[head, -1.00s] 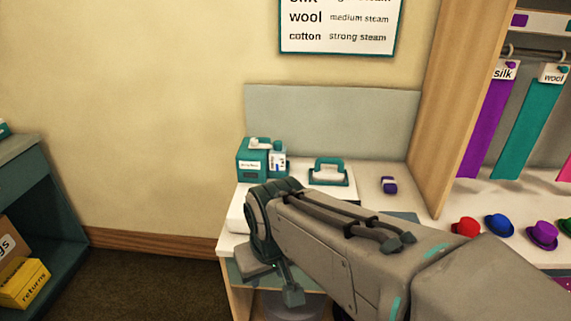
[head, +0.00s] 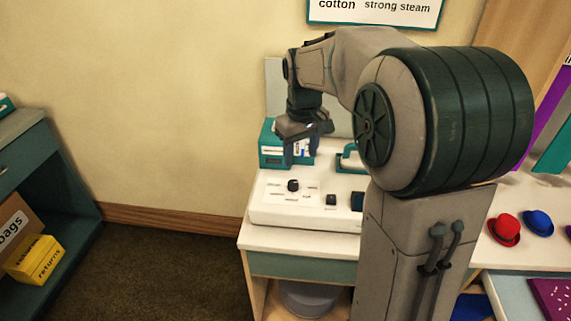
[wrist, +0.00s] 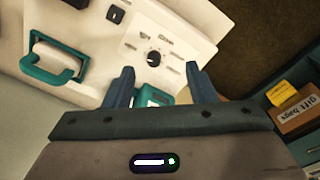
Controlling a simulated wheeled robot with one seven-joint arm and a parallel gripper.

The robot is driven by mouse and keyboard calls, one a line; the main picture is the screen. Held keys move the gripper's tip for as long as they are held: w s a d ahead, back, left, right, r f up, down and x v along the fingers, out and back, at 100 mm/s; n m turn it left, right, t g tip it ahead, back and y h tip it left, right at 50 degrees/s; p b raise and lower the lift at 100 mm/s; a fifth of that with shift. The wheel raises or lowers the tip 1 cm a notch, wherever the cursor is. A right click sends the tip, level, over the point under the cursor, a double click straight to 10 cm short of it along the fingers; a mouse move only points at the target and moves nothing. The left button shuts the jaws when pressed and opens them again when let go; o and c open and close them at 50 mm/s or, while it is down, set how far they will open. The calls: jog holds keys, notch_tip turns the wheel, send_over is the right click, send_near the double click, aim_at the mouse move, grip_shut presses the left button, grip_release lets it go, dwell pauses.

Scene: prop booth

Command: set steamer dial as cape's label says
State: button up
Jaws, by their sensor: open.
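The steamer (head: 300,218) is a low white box on the counter, with a round black dial (head: 293,186) near its left end. The dial also shows in the wrist view (wrist: 154,58), between and beyond my fingertips; its marks are too small to read. My gripper (head: 299,150) is open and empty, above and behind the dial, pointing down; it also shows in the wrist view (wrist: 157,74). A purple cape (head: 541,112) and a teal cape (head: 556,150) hang at the right edge, their labels out of view. The wall chart (head: 375,8) shows only "cotton strong steam".
A teal box (head: 272,157) stands behind the steamer, close to my gripper. A teal-handled tool (wrist: 55,66) lies beside it. Red (head: 506,229) and blue (head: 538,222) hats sit on the right counter. A shelf with a yellow returns box (head: 38,260) stands left.

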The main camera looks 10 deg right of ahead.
jog(key=n, duration=0.1)
send_over(293, 182)
jog(key=s, duration=0.1)
jog(key=f, duration=0.2)
jog(key=shift+n+g, duration=0.3)
jog(key=shift+g, duration=0.1)
jog(key=f, duration=0.9)
jog(key=w+f, duration=0.1)
jog(key=f, duration=0.3)
jog(key=shift+f+p, duration=0.35)
jog(key=shift+p, duration=0.05)
jog(key=c, duration=1)
